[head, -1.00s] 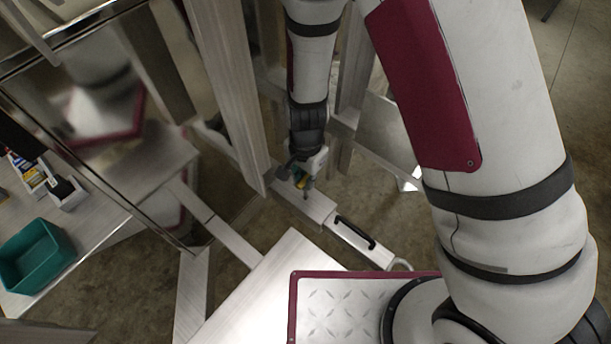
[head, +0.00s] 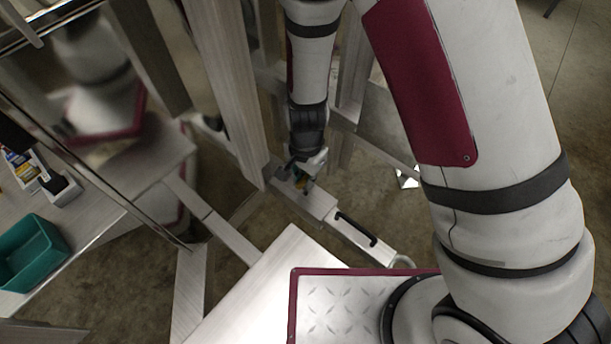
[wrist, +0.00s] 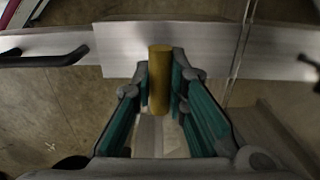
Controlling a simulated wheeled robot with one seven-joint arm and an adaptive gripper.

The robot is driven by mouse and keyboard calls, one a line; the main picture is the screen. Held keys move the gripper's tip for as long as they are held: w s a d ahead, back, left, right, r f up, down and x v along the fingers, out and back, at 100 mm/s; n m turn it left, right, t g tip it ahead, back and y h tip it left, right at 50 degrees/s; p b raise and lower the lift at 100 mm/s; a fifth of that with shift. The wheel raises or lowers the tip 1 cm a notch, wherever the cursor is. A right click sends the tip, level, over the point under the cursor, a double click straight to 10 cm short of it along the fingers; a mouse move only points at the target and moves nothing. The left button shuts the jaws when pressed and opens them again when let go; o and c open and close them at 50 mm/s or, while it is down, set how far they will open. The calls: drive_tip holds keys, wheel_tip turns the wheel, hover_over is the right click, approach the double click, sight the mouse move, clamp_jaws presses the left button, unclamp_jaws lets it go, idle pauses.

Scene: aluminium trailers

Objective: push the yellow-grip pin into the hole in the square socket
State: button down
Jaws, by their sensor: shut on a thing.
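The yellow-grip pin shows in the wrist view as a yellow cylinder (wrist: 160,78) between my fingers. My gripper (wrist: 160,88) is shut on this grip; its teal-lined fingers stand on both sides. The square socket (wrist: 112,50) is a bright metal box section behind the grip in the wrist view. In the head view the socket (head: 318,204) lies just below my gripper (head: 304,183). The pin's lower end and the hole are hidden, so I cannot tell whether the pin is in the hole.
A bar with a black handle (head: 356,229) extends from the socket toward the lower right. A metal upright (head: 232,90) stands close left of my gripper. A teal bin (head: 32,252) sits on a bench at far left. Concrete floor lies open right of the bar.

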drive_tip(key=shift+f+b, duration=1)
drive_tip(key=shift+f, duration=0.45)
drive_tip(key=c, duration=1.5)
unclamp_jaws()
wheel_tip(320, 180, up, 12)
drive_tip(key=shift+r, duration=0.1)
